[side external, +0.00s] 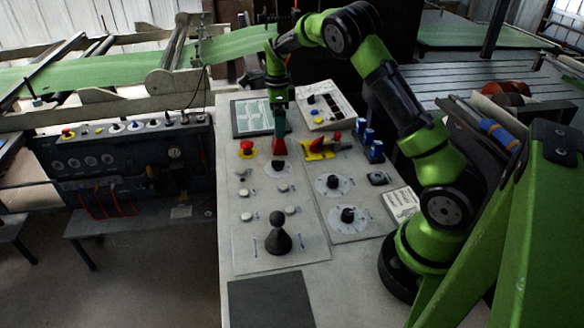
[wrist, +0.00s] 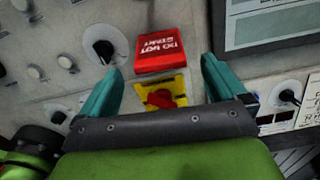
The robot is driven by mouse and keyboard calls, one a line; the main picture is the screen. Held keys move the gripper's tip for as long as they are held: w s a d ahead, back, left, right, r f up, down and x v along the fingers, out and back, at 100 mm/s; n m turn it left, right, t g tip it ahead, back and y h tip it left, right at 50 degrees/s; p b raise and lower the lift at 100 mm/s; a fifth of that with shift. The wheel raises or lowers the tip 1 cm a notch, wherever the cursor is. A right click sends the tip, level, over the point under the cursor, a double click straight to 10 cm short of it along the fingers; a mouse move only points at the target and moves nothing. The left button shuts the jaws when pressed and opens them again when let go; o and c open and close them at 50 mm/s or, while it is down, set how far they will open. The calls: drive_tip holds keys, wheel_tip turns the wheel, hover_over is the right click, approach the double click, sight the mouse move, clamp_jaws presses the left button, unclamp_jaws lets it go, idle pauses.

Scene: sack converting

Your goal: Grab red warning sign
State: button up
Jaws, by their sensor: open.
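The red warning sign (wrist: 160,47) is a small red block with white lettering reading "DO NOT START", upside down in the wrist view. It is on the control panel, and in the side view its red body (side external: 279,147) shows just below my fingers. My gripper (wrist: 160,66) is open, with one teal finger to each side of the sign's near edge and nothing between them. In the side view my gripper (side external: 279,128) points down above the sign. I cannot tell the exact height gap.
A yellow plate with a red handle (side external: 318,149) lies close beside the sign. A red emergency button (side external: 246,148) stands to its left.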

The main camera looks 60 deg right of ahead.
wheel_tip(320, 180, down, 7)
drive_tip(key=shift+f, duration=0.15)
idle(0.4)
drive_tip(key=shift+c, duration=0.5)
drive_tip(key=c, duration=1)
